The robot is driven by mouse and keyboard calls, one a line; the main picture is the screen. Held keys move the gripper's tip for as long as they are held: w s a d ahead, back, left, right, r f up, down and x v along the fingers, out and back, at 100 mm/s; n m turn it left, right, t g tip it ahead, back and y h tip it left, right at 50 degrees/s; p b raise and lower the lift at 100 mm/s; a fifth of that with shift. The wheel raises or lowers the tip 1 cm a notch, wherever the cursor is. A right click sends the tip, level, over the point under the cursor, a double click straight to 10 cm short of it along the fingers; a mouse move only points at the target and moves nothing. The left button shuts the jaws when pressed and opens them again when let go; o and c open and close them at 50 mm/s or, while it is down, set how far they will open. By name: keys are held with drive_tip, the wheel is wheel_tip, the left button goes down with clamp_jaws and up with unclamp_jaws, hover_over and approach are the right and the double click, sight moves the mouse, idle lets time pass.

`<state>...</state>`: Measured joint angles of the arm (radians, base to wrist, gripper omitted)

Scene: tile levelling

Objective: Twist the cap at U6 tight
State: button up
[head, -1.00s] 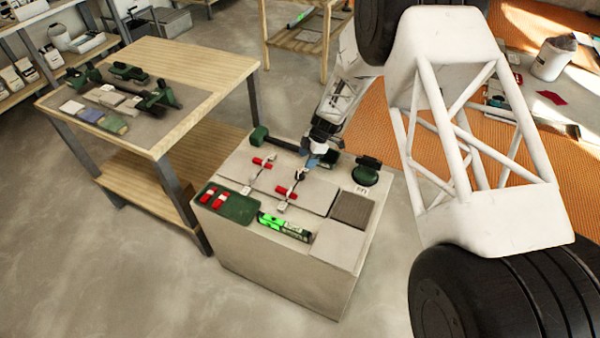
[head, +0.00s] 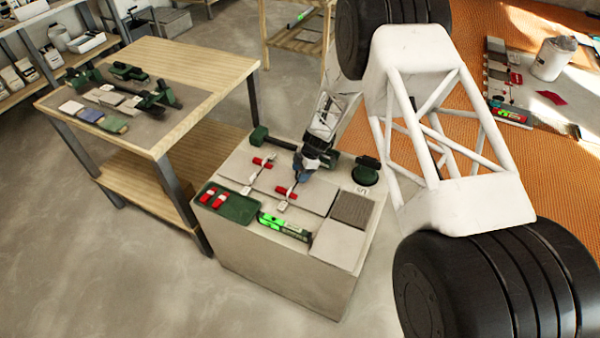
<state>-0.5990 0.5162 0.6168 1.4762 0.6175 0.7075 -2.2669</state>
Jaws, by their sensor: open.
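My gripper (head: 301,178) is open and points down over the tiles on the block-shaped stand (head: 290,275). Its tips are low, just above and right of a red cap (head: 285,192); I cannot tell whether they touch anything. A second red cap (head: 262,162) sits farther back, to the left. Small pale clips stand along the tile joints, one (head: 246,190) at the left and one (head: 282,205) in front. I cannot read which position is U6, and my gripper may hide a cap beneath it.
A green tray (head: 236,208) with red pieces lies at the stand's left front. A bright green level (head: 284,227) lies along the front. A dark green round tool (head: 366,171) stands at the back right. A wooden table (head: 185,62) with tiles and tools is on the left.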

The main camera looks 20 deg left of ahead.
drive_tip(key=shift+f, duration=0.2)
drive_tip(key=c, duration=0.9)
drive_tip(key=shift+c, duration=0.2)
